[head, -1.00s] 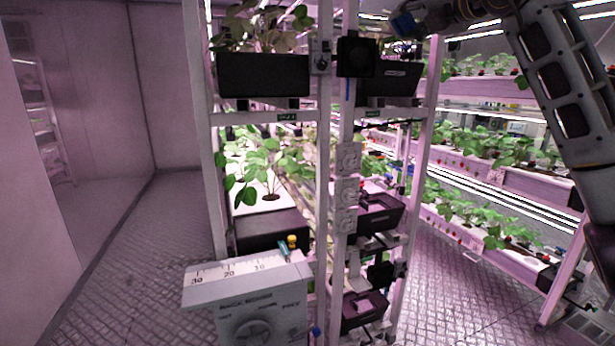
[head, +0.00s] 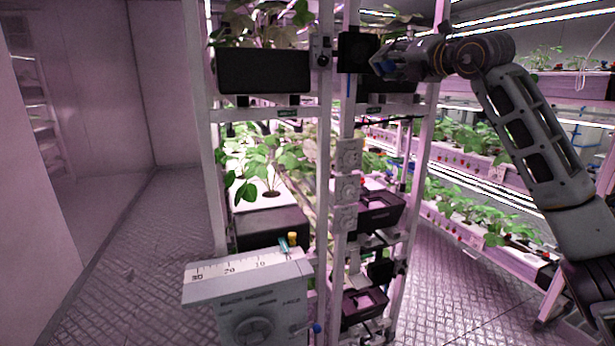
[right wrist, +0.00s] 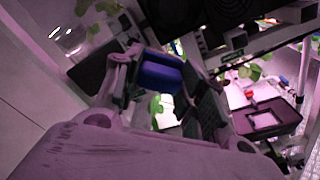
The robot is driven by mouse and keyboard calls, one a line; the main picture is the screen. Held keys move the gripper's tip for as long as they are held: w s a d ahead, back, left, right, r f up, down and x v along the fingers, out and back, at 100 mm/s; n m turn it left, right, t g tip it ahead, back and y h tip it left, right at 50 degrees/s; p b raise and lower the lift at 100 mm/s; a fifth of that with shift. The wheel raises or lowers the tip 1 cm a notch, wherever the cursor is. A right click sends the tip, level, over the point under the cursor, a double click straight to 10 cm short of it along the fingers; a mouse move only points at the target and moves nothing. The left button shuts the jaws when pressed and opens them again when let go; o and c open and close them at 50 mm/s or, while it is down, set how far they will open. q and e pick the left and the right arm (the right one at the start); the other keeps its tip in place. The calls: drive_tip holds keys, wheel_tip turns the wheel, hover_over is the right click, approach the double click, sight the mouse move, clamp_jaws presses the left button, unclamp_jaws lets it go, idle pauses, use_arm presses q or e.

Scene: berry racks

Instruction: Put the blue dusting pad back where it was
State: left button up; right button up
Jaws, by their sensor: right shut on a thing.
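The blue dusting pad (right wrist: 160,75) is between the two fingers of my right gripper (right wrist: 165,88) in the right wrist view. In the head view my right gripper (head: 386,62) is up at the front of the rack, just right of a black fan box (head: 357,52). The gripper is shut on the pad. I cannot tell whether the pad touches the rack. My left gripper is not in view.
The white rack posts (head: 327,200) stand close to the gripper. Black trays (head: 378,212) stick out lower down. A grey dial box (head: 250,290) stands at the front left. Planted shelves (head: 470,215) fill the right. The floor (head: 140,260) at left is clear.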

drive_tip(key=w+a+f+n+g+y, duration=0.1)
drive_tip(key=a+f, duration=0.1)
drive_tip(key=f, duration=1.6)
drive_tip(key=w+a+f+n+y, duration=0.1)
drive_tip(key=a+f, duration=0.1)
drive_tip(key=f, duration=1.5)
drive_tip(key=s+d+f+m, duration=0.1)
drive_tip(key=s+f, duration=0.2)
drive_tip(key=f, duration=0.5)
drive_tip(key=s+d+f, duration=0.1)
drive_tip(key=s+f, duration=0.2)
drive_tip(key=f, duration=0.4)
drive_tip(key=s+d+f+m+t+h, duration=0.1)
drive_tip(key=s+d+f+m+h, duration=0.1)
drive_tip(key=s+f, duration=0.8)
drive_tip(key=s+d+f+m+t+h, duration=0.1)
drive_tip(key=s+d+f+h, duration=0.3)
drive_tip(key=s+f, duration=0.6)
drive_tip(key=shift+s+d+f+m+h, duration=0.35)
drive_tip(key=shift+s+d+m+h, duration=0.1)
drive_tip(key=shift+d+m, duration=0.35)
drive_tip(key=shift+w+a+r+m+t+h, duration=0.15)
drive_tip(key=shift+a+m+h, duration=0.25)
drive_tip(key=shift+a+h, duration=0.5)
drive_tip(key=shift+a+r+m+t+h, duration=0.15)
drive_tip(key=shift+a+m+h, duration=0.3)
drive_tip(key=shift+a, duration=0.7)
